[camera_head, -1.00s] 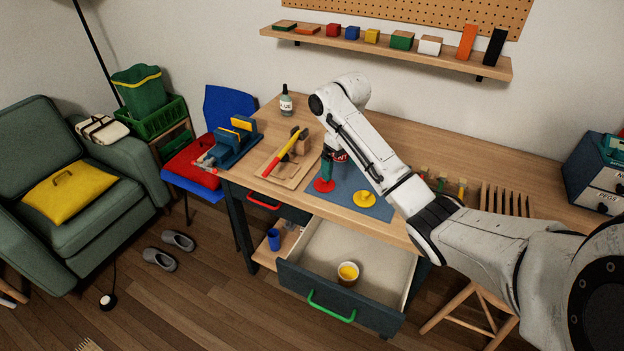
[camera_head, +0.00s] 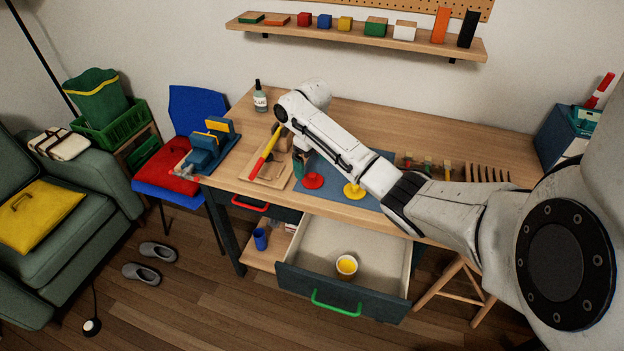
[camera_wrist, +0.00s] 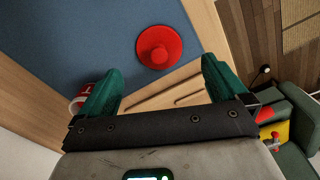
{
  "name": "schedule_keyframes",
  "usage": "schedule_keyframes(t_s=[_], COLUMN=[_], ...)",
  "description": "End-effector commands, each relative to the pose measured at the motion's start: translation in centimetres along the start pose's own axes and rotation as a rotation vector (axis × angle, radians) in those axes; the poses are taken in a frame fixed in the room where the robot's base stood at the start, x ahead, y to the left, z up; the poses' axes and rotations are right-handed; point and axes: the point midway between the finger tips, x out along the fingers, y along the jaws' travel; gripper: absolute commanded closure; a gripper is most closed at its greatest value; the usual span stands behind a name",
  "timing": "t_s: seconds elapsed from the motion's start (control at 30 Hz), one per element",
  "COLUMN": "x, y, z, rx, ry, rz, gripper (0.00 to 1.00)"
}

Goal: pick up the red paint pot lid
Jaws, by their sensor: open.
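The red paint pot lid (camera_head: 312,181) lies flat on the blue-grey mat (camera_head: 335,190) on the workbench, near the mat's left edge. In the wrist view the lid (camera_wrist: 159,47) is a red disc with a round knob, ahead of the space between my fingers. My gripper (camera_wrist: 160,85) is open and empty, with its green fingers spread apart. In the head view my gripper (camera_head: 299,165) hangs just left of and behind the lid, partly hidden by my arm. The fingers do not touch the lid in the wrist view.
A yellow lid (camera_head: 353,191) lies right of the red one. A red pot (camera_wrist: 78,104) shows beside the left finger. The open drawer (camera_head: 345,309) below holds a pot of yellow paint (camera_head: 346,266).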

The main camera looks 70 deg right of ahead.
Motion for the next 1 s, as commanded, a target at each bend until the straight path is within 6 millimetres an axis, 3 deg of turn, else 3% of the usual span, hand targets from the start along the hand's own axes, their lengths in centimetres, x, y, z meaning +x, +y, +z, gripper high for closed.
schedule_keyframes(t_s=[0.3,0.63,1.0], x=[4.1,4.8,4.8], y=[0.1,0.1,0.0], z=[0.3,0.3,0.3], rx=[0.001,0.0,0.0], ry=[-0.003,-0.001,-0.001], rz=[0.0,0.0,0.0], gripper=[0.01,0.01,0.36])
